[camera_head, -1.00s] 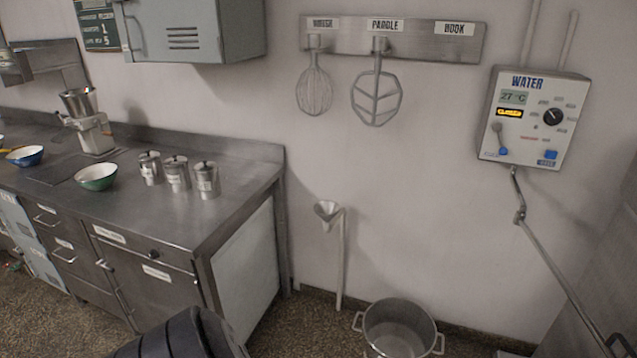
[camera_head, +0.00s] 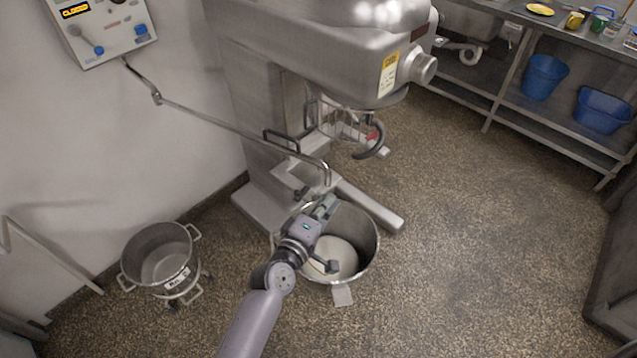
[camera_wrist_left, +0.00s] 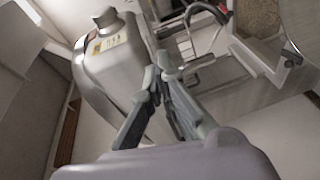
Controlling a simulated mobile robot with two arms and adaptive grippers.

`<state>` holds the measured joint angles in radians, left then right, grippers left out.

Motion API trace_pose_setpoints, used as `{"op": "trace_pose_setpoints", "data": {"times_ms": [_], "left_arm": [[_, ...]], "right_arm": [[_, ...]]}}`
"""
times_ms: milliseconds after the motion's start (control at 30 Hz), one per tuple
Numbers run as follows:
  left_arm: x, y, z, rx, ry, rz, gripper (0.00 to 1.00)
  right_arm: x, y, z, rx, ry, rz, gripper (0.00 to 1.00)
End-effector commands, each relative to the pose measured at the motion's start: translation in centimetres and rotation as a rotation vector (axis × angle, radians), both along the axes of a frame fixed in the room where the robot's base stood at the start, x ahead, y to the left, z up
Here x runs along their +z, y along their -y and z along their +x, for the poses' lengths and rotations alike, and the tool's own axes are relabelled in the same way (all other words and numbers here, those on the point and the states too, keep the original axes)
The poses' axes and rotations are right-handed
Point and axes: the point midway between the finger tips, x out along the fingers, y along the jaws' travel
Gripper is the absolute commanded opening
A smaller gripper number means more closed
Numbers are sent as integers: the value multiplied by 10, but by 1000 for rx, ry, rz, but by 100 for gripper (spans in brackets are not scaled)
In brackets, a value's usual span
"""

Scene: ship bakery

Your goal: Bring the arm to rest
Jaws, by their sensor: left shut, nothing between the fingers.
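My left arm reaches up from the bottom of the head view. The bowl holds a pale, smooth mass (camera_head: 338,258). Part of the bowl's rim is hidden behind my gripper and wrist. My right arm and gripper are not in view.
The big mixer (camera_head: 300,50) stands behind the bowl, a dark hook under its head. A jointed water pipe (camera_head: 230,128) reaches over. A second pot (camera_head: 160,255) on casters stands left. Shelving with blue tubs (camera_head: 545,77) is back right. Floor to the right is clear.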

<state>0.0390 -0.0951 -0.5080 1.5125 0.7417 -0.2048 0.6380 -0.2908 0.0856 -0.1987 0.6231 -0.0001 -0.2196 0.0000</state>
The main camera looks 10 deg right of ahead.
Motion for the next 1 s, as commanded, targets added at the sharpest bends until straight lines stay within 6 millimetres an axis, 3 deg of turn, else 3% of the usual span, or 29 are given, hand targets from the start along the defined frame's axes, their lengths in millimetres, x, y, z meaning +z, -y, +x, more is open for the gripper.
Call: {"op": "trace_pose_setpoints", "data": {"times_ms": [133, 367, 467, 567, 767, 1000], "left_arm": [[3, 3, -16, -1, 0, 2, 0], [2, 4, -21, 0, 2, 2, 0], [-12, 1, -22, 2, -7, 27, 0], [-52, -9, -27, 4, -28, 106, 0], [-187, -56, -60, -16, -106, 395, 0], [-339, -129, -135, -119, -218, 748, 0]], "right_arm": [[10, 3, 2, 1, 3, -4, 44], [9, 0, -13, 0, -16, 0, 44], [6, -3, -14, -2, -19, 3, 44], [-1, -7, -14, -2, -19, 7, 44], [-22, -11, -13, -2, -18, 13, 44], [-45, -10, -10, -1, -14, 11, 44]]}}
